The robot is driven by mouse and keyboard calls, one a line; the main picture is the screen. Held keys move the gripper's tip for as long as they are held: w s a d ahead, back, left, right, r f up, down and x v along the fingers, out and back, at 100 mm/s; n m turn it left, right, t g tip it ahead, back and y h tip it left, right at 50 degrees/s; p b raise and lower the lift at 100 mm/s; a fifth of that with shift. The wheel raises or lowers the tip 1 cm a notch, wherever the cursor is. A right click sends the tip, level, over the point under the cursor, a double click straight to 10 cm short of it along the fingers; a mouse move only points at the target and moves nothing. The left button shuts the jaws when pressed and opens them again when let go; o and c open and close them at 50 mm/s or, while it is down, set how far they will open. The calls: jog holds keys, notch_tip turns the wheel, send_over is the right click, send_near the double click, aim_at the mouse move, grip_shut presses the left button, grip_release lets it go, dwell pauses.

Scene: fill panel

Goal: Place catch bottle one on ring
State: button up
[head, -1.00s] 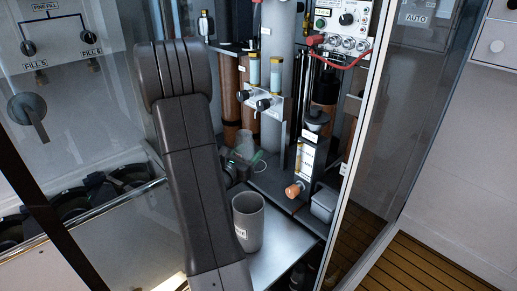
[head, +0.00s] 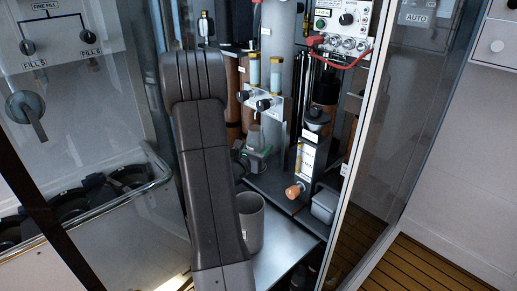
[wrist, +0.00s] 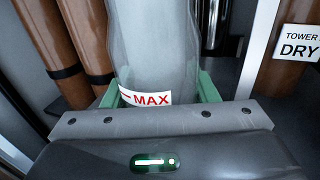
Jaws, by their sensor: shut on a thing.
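The catch bottle, clear with a red MAX mark on a white label, stands upright between my green fingers in the wrist view (wrist: 153,50). My gripper (wrist: 159,92) is shut on it low on its body. In the head view the bottle (head: 254,137) is small, below the two gauge tubes, and my gripper (head: 258,158) is partly hidden by my arm. I cannot make out the ring in either view, nor whether the bottle's base touches anything.
Two clear tubes with valves (head: 264,102) stand just above the bottle. A grey bin (head: 251,222) sits in front on the metal shelf (head: 280,262). Brown cylinders (wrist: 45,45) and a TOWER DRY label (wrist: 299,42) flank the bottle.

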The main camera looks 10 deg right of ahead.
jog(key=shift+f, duration=0.15)
jog(key=o, duration=1)
jog(key=shift+r, duration=0.3)
jog(key=v, duration=1.2)
jog(key=shift+a+f+p, duration=0.1)
jog(key=shift+p, duration=0.3)
